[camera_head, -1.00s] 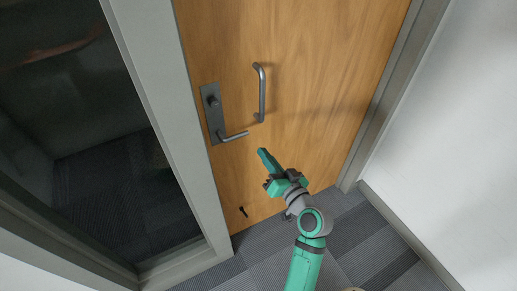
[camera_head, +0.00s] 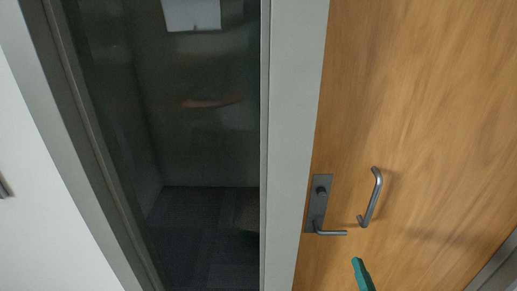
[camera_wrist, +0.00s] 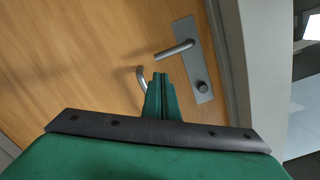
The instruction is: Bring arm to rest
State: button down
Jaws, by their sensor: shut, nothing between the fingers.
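My gripper (camera_head: 363,273) shows only its green fingertips at the bottom of the head view. In the wrist view, its fingers (camera_wrist: 162,95) are together and empty, pointing toward the wooden door (camera_head: 430,110). The door's lever handle (camera_head: 330,232) on a dark plate (camera_head: 319,195) is above and left of the fingertips in the head view. A curved pull handle (camera_head: 372,198) is above them. No contact with either handle is visible. The rest of my arm is out of the head view.
A grey frame (camera_head: 295,130) separates the door from a dark glass panel (camera_head: 205,130) on the left. A white wall (camera_head: 45,215) stands at the far left. The door looks shut.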

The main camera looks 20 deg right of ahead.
jog(key=s+a+f+n+g, duration=0.15)
jog(key=s+a+f, duration=0.25)
jog(key=a+f, duration=0.5)
jog(key=s+a+f+n+g, duration=0.1)
jog(key=s+a+f+g, duration=0.15)
jog(key=a+f, duration=0.65)
jog(key=s+a+r+n+t+y, duration=0.1)
jog(key=s+a+r+n+y, duration=0.1)
jog(key=s+a, duration=0.7)
jog(key=s+a+r+n+t+y, duration=0.1)
jog(key=s+a+r+n, duration=0.3)
jog(key=s+a, duration=0.4)
jog(key=a+r+y, duration=0.1)
jog(key=a, duration=0.3)
jog(key=shift+s+n+y, duration=0.3)
jog(key=shift+s+n, duration=0.05)
jog(key=shift+s, duration=0.05)
jog(key=shift+w, duration=0.1)
